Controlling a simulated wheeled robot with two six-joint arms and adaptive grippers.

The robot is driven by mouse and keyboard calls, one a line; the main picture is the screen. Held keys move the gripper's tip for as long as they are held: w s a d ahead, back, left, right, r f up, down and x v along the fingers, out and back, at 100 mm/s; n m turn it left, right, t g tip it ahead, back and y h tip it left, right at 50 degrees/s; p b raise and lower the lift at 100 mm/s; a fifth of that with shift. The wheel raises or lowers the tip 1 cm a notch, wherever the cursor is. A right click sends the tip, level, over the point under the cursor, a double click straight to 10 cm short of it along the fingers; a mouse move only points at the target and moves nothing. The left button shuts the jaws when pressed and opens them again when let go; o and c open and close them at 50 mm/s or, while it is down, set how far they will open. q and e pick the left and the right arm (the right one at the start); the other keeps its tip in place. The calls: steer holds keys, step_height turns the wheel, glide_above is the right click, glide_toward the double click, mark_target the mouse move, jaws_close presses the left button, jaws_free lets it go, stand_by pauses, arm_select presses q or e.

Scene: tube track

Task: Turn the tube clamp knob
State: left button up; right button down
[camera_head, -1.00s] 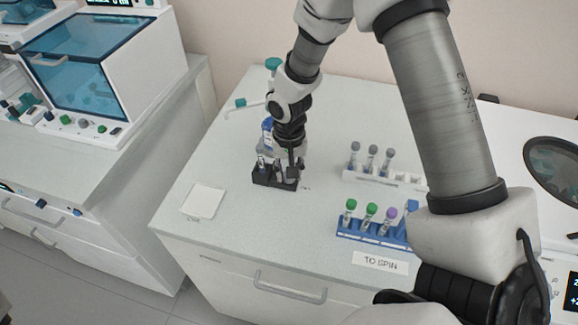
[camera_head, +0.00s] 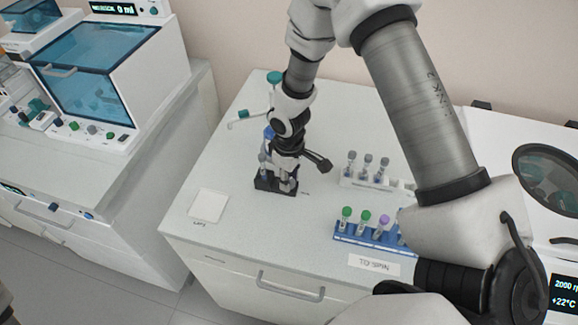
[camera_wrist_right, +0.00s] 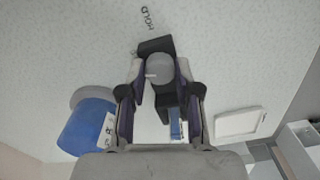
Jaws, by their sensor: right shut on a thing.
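A black block (camera_head: 263,185) stands on the bench and bears clear upright parts. It also shows in the right wrist view (camera_wrist_right: 155,47), beside a label reading HOLD. My right gripper (camera_head: 285,176) comes down over the block from above. In the right wrist view its two fingers (camera_wrist_right: 161,82) are closed on the sides of a grey round piece (camera_wrist_right: 160,67) at the block. Whether this is the clamp knob or a tube cap, I cannot tell. The gripper hides most of it in the head view.
A blue-capped bottle (camera_wrist_right: 88,126) stands close beside the gripper. A white square pad (camera_head: 208,205) lies left on the bench. A white rack (camera_head: 372,184) of grey-capped tubes and a blue rack (camera_head: 368,243) of green- and purple-capped tubes stand right.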

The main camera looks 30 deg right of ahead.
steer(key=shift+n+p, duration=0.65)
steer(key=shift+n, duration=0.95)
steer(key=c, duration=0.8)
jaws_free()
step_height(320, 180, up, 12)
